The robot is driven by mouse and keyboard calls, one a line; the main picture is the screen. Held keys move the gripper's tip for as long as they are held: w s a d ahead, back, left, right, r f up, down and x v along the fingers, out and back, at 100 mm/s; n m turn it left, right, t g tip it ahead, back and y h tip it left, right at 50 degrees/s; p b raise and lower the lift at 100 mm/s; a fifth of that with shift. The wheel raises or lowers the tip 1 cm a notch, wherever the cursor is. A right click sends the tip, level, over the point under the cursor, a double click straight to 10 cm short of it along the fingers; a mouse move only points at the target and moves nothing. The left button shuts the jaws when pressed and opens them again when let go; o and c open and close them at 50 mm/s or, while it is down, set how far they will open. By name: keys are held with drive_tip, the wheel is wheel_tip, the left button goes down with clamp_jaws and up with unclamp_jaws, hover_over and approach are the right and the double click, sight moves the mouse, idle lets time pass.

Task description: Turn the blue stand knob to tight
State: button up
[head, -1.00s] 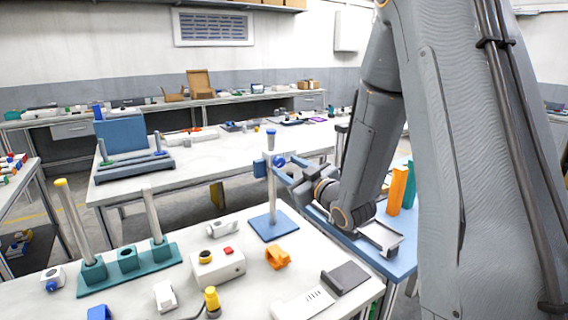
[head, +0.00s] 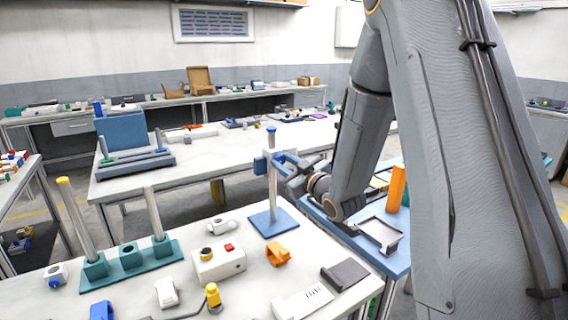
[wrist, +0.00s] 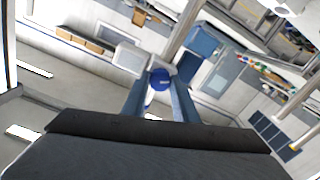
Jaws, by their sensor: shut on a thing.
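In the head view the fingers mostly hide the knob. In the wrist view the round blue knob (wrist: 160,80) sits between the two fingertips, in front of a pale clamp body and the post. Any tight mark on it cannot be made out.
A white box with buttons (head: 219,264), an orange part (head: 278,254) and a teal rack with posts (head: 152,255) stand on the near table. A blue side table (head: 388,262) with a grey tray and an orange block lies below my arm.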

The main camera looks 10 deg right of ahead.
drive_tip(key=shift+m, duration=0.3)
drive_tip(key=m, duration=0.5)
drive_tip(key=shift+p, duration=0.35)
drive_tip(key=m+p, duration=0.1)
drive_tip(key=m, duration=0.5)
drive_tip(key=shift+r, duration=0.1)
drive_tip(key=shift+d, duration=0.1)
drive_tip(key=o, duration=1.1)
drive_tip(key=shift+c, duration=0.2)
drive_tip(key=b+v, duration=0.1)
drive_tip(key=v, duration=0.6)
drive_tip(key=shift+s+d+b, duration=0.15)
drive_tip(key=shift+s+b, duration=0.15)
drive_tip(key=shift+s, duration=0.05)
